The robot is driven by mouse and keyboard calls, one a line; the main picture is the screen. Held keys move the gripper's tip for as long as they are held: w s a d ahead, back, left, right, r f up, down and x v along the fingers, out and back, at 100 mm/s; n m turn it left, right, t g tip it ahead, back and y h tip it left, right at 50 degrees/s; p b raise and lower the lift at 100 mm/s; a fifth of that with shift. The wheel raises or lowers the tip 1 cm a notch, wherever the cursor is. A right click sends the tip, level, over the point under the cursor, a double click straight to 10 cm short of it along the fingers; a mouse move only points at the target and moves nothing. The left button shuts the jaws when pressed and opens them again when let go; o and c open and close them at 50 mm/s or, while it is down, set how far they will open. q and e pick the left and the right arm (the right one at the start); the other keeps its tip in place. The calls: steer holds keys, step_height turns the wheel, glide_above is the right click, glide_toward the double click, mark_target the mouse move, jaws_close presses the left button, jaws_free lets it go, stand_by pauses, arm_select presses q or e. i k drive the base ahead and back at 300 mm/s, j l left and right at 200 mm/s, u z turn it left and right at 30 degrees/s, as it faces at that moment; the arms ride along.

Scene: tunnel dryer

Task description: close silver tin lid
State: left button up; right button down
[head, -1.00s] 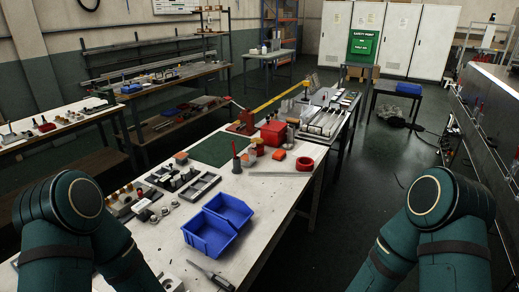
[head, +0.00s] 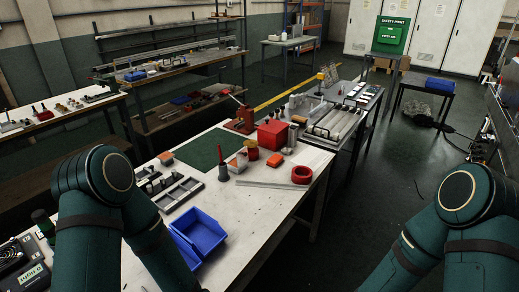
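I cannot make out a silver tin or its lid in the head view. Small parts on the near left of the white workbench (head: 262,208) are partly hidden behind my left arm. Both my arms show only as dark green upper links at the lower left and lower right. Neither gripper is in the picture.
The workbench holds blue bins (head: 206,229), a grey divided tray (head: 178,194), a green mat (head: 207,149), a red box (head: 272,133) and a red ring (head: 301,174). A device with a display (head: 33,279) is at lower left. The floor right of the bench (head: 350,220) is clear.

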mark_target(242, 157)
steer(key=i+l, duration=1.5)
steer(key=l, duration=0.25)
steer(key=i+l+u, duration=0.1)
steer(key=i+l, duration=0.2)
steer(key=l, duration=0.15)
steer(key=i+l+u, duration=0.1)
steer(key=i+l, duration=0.25)
steer(key=l+u, duration=0.1)
steer(key=u, duration=1.5)
